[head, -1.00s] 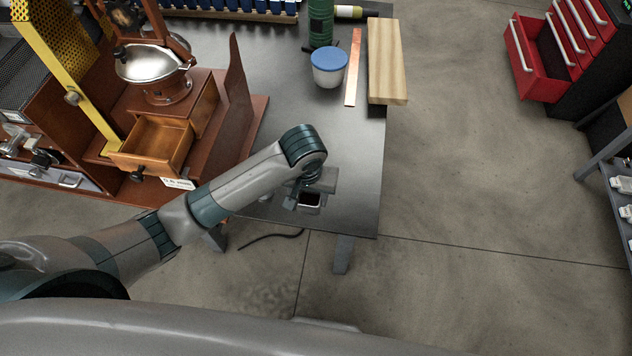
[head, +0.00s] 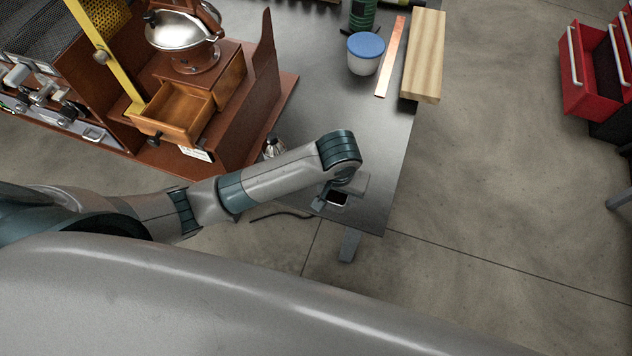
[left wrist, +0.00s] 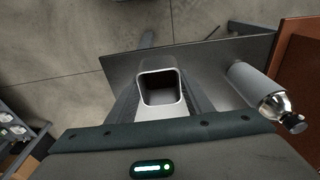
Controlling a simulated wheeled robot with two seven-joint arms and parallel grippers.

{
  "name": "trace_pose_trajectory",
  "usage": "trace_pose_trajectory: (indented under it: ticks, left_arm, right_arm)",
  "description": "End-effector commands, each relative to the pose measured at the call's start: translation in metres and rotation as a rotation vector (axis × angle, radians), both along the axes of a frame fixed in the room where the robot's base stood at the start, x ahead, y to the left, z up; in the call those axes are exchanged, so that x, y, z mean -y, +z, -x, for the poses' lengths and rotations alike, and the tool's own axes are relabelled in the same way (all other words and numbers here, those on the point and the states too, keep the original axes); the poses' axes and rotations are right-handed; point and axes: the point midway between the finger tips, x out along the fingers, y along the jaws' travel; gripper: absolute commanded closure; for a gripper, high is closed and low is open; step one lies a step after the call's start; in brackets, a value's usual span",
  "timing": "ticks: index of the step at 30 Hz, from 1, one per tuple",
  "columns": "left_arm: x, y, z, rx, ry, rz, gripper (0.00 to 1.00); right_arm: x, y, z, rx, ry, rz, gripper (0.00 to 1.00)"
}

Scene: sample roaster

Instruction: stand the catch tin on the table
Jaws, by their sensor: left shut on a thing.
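The catch tin (left wrist: 162,88) is a small, light grey rectangular tin with a dark inside and an open top. In the left wrist view it sits between the two fingers of my left gripper (left wrist: 160,105), which is shut on it. In the head view the tin (head: 338,198) shows partly below my left gripper (head: 340,190), over the near end of the dark table (head: 375,160). Its mouth faces up. I cannot tell whether its base touches the table. My right gripper is in neither view.
A silver-capped bottle (left wrist: 262,92) stands near the gripper, beside the brown roaster base (head: 235,140) with its open wooden drawer (head: 172,115). A blue-lidded tub (head: 365,55), copper strip (head: 391,60) and wooden block (head: 425,55) lie farther back. The table between is clear.

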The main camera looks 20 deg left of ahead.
Motion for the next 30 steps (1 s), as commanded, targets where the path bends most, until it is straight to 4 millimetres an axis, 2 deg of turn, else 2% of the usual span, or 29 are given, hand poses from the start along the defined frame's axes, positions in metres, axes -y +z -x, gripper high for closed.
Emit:
trace_pose_trajectory:
  ticks: [9,15,30]
  left_arm:
    - [-0.047,-0.033,-0.039,-0.002,0.003,-0.005,0.77]
    - [-0.068,-0.052,-0.058,-0.001,0.002,-0.003,0.77]
    - [-0.074,-0.059,-0.063,-0.001,0.0,-0.001,0.77]
  right_arm:
    - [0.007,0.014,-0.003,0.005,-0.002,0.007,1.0]
    - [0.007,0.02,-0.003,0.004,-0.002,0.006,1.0]
    - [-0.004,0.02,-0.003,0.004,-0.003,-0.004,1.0]
